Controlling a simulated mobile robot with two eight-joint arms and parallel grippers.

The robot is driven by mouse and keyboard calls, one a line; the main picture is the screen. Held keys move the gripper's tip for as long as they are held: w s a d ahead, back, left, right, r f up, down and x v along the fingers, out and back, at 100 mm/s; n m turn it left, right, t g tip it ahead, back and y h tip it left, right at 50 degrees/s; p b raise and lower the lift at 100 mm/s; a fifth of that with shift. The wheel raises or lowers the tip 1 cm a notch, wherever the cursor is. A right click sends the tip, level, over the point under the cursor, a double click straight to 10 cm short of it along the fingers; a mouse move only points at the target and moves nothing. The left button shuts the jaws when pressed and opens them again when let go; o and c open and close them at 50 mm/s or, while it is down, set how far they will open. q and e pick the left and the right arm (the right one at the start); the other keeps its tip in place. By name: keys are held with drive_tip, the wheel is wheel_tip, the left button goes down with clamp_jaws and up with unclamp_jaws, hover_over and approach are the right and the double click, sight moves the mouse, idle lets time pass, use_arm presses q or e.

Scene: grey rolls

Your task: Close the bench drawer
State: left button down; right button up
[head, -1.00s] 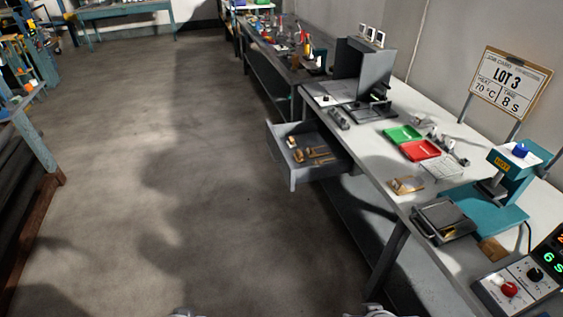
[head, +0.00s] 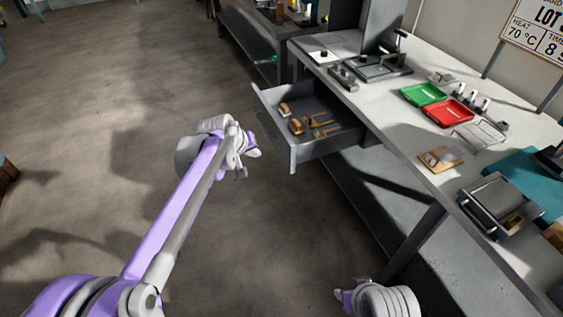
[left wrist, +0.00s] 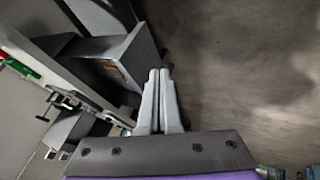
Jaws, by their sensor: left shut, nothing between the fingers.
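The bench drawer (head: 297,155) is grey and pulled open. It juts out from under the bench top to the left, with several brass-coloured and brown pieces in it. My left gripper (head: 246,163) is in front of the drawer's outer face, over the floor, and looks apart from it. In the left wrist view the fingers (left wrist: 161,72) are shut together and empty, and the drawer (left wrist: 142,58) shows just beyond them to the left. Part of my right arm shows at the bottom edge of the head view; its fingers cannot be made out.
The bench top (head: 395,125) carries a green tray (head: 423,94), a red tray (head: 449,112), a wire rack (head: 478,135) and a grey press-like box (head: 497,205). A bench leg (head: 412,243) and lower shelf (head: 375,190) stand below. The floor to the left is clear.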

use_arm(q)
drive_tip(key=b, duration=0.3)
approach(286, 156)
wheel_tip(286, 156, down, 4)
drive_tip(key=w+a, duration=0.1)
drive_tip(key=a, duration=0.2)
drive_tip(key=shift+w+d+r, duration=0.1)
drive_tip(key=shift+w+d, duration=0.15)
drive_tip(key=shift+d, duration=0.45)
drive_tip(key=shift+w+d, duration=0.2)
drive_tip(key=shift+d, duration=0.55)
drive_tip(key=shift+w+d, duration=0.25)
drive_tip(key=shift+d, duration=0.45)
use_arm(e)
drive_tip(key=shift+w+f, duration=0.15)
drive_tip(key=shift+f, duration=1.1)
drive_tip(key=shift+w+f, duration=0.1)
drive_tip(key=shift+f, duration=1.1)
use_arm(q)
drive_tip(key=shift+d, duration=0.1)
use_arm(e)
drive_tip(key=shift+r, duration=0.1)
